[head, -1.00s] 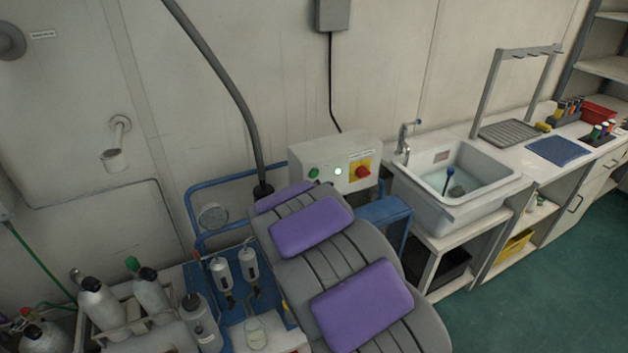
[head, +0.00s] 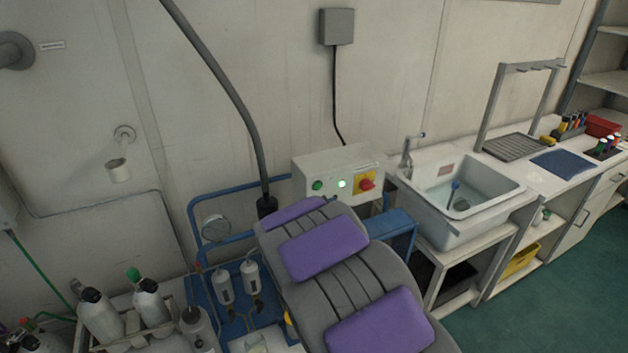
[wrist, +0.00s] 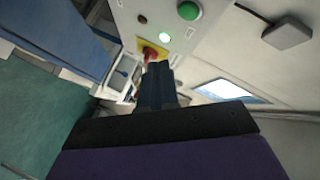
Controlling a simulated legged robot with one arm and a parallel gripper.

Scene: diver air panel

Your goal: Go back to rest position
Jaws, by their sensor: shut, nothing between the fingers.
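My gripper (wrist: 157,82) shows in the wrist view with its dark fingers together and nothing between them. Beyond the fingertips is the white control box (wrist: 215,12) with a red knob on a yellow plate (wrist: 152,52), a lit lamp (wrist: 165,36) and a green button (wrist: 188,10). I cannot tell whether the fingers touch the knob. In the head view the control box (head: 333,172) stands behind my grey and purple arm, its lamp glowing pale green.
A white sink (head: 465,232) with a tap stands right of the box. Gas cylinders (head: 100,312) stand in a rack at the lower left. Blue pipework (head: 190,225) and a grey hose (head: 225,90) run beside my arm. Green floor (head: 560,305) is clear at the lower right.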

